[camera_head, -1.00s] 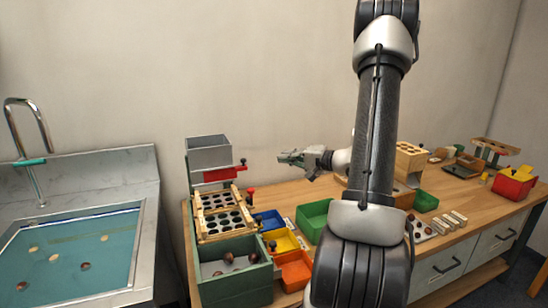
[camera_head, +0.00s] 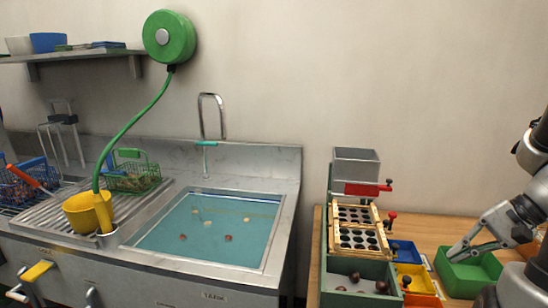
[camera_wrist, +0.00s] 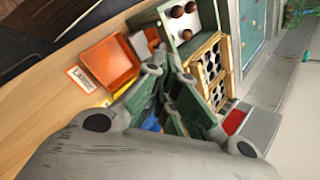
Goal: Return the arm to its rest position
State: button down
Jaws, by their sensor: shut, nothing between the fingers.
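My arm comes in at the right edge of the head view. My gripper (camera_head: 452,253) points down and to the left, over or in front of the green bin (camera_head: 478,279); I cannot tell the height between them. Its fingers are shut with nothing between them. In the wrist view my gripper (camera_wrist: 170,68) shows its green-padded fingers in front of the sorting station, with the orange bin (camera_wrist: 108,62) to the left. The rest of my arm is mostly cut off by the frame edge.
A green crate (camera_head: 330,298) holding several chestnuts, a wooden hole tray (camera_head: 357,227) and a grey hopper (camera_head: 356,168) stand left of my gripper. Yellow (camera_head: 415,281) and blue (camera_head: 404,254) bins lie between. A sink (camera_head: 282,232) with floating chestnuts is farther left.

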jog(key=s+r+n+g+h, duration=0.1)
jog(key=s+r+n+h, duration=0.5)
jog(key=r+h, duration=0.15)
jog(key=a+r+n+t, duration=0.3)
jog(key=a+r+n, duration=0.1)
jog(key=r, duration=0.2)
jog(key=shift+w+a+r+n, duration=0.15)
jog(key=shift+w+r+n, duration=0.1)
jog(key=shift+w+n, duration=0.05)
